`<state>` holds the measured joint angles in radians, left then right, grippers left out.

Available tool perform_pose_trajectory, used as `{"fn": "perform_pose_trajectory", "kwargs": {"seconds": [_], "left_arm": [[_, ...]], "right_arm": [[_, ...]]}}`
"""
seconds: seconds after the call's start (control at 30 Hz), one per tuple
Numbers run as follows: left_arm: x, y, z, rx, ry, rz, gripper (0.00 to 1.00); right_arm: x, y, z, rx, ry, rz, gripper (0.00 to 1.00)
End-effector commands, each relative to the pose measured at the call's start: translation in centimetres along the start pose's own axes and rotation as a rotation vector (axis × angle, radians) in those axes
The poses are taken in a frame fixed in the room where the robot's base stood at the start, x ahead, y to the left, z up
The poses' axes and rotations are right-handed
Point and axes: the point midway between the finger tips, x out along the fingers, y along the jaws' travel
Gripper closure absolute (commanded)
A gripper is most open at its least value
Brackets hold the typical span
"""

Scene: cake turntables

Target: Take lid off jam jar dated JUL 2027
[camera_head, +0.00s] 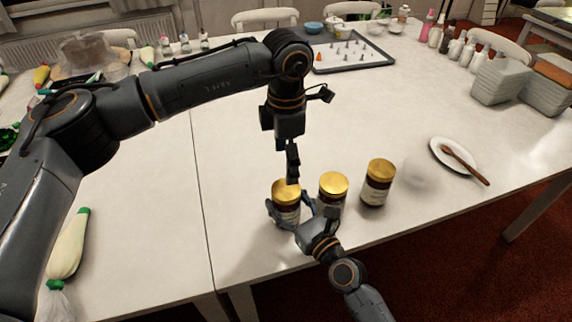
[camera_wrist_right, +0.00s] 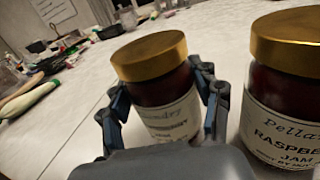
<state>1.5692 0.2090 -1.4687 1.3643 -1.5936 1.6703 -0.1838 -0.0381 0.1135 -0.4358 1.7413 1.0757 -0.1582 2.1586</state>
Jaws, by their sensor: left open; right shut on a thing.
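Three jam jars with gold lids stand in a row near the table's front edge. The left jar (camera_head: 287,213) is between the fingers of my right gripper (camera_head: 293,211), which is shut around its body. In the right wrist view this jar (camera_wrist_right: 168,118) has its gold lid (camera_wrist_right: 150,55) on and a cream label; no date is readable. The middle jar (camera_head: 332,190) also shows in the right wrist view (camera_wrist_right: 285,115), its label reading raspberry jam. The right jar (camera_head: 377,183) stands apart. My left gripper (camera_head: 292,176) is open, pointing down just above the left jar's lid.
A white plate (camera_head: 440,147) with a wooden spoon (camera_head: 466,166) lies right of the jars. A tray of piping tips (camera_head: 350,53) is at the back. Grey boxes (camera_head: 503,82) and bottles (camera_head: 455,47) stand at the back right. A piping bag (camera_head: 68,245) lies at the left. The middle of the table is clear.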

Motion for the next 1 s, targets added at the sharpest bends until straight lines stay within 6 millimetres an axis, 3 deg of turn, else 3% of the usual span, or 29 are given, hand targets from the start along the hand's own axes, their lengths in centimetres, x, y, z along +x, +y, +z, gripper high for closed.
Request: {"fn": "perform_pose_trajectory", "kwargs": {"seconds": [0.4, 0.6, 0.8, 1.0], "left_arm": [[0.0, 0.0, 0.0, 0.895, -0.001, 0.0, 0.18], [0.0, 0.1, 0.0, 1.254, -0.001, 0.0, 0.18], [0.0, 0.1, 0.0, 1.449, -0.001, -0.001, 0.18], [1.3, 0.0, 0.0, 1.493, -0.002, -0.002, 0.18]], "right_arm": [[0.0, 0.0, 0.0, 0.0, 0.0, 0.0, 1.0], [0.0, 0.0, 0.0, 0.0, 0.0, 0.0, 1.0], [0.0, 0.0, 0.0, 0.0, 0.0, 0.0, 1.0], [0.0, 0.0, 0.0, 0.0, 0.0, 0.0, 1.0]]}}
